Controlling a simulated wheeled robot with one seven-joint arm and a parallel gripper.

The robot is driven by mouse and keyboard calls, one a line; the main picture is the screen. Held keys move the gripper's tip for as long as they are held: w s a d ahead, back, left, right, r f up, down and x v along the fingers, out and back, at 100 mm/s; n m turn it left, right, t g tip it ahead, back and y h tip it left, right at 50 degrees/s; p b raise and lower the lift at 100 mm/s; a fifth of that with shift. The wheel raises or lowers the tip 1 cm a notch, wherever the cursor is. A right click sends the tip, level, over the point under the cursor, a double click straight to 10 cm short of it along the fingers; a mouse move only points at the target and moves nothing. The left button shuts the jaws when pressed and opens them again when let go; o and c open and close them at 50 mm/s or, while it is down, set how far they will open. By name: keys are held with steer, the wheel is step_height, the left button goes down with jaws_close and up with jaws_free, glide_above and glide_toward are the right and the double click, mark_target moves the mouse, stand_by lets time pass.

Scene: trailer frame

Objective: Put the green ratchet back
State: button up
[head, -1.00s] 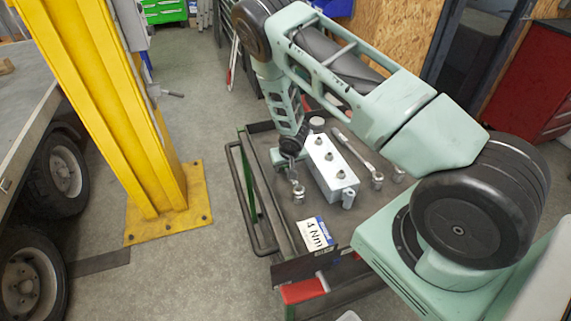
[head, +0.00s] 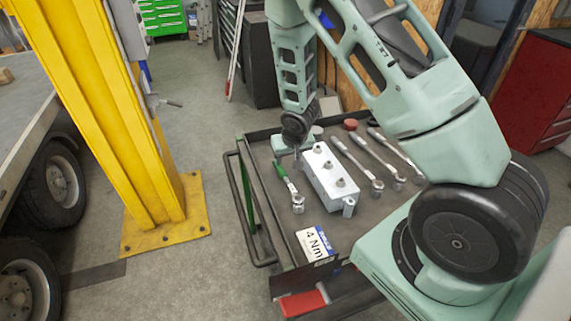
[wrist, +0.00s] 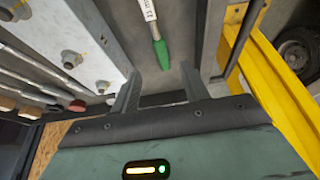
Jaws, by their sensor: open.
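The green ratchet (head: 285,178) lies on the dark cart top, left of the white metal block. Its green handle points to the far end and its metal head to the near end. In the wrist view its green handle (wrist: 161,53) lies just beyond the fingertips, with a white label on the shaft. My gripper (wrist: 157,88) is open and empty, with the handle end ahead of the gap between its fingers. In the head view my gripper (head: 295,150) is by the far left of the block, and its fingers are hard to make out.
The white block (head: 328,178) with several bolts stands right of the ratchet. Several other ratchets (head: 357,160) lie right of it. A 4 Nm card (head: 316,243) lies at the cart's near edge. A yellow post (head: 125,130) stands left. The cart top (head: 268,200) is bare left of the ratchet.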

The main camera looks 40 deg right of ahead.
steer(key=s+a+r+n+g+y, duration=0.1)
steer(key=s+a+r+n, duration=0.1)
steer(key=s+a+r, duration=0.5)
steer(key=s+a+r+n+y, duration=0.1)
steer(key=a+r+n, duration=0.1)
steer(key=a+r, duration=0.65)
steer(key=s+a+r+n+g, duration=0.1)
steer(key=s+a+r+n, duration=0.1)
steer(key=s, duration=0.5)
steer(key=s+a+r+n+g, duration=0.1)
steer(key=s+a+r+n, duration=0.1)
steer(key=s+a, duration=0.2)
steer(key=s+a+r+n+g, duration=0.1)
steer(key=s+a+r+n, duration=0.1)
steer(key=s, duration=0.8)
steer(key=shift+a+r+n, duration=0.35)
steer(key=shift+a+n, duration=0.15)
steer(key=shift+a, duration=0.6)
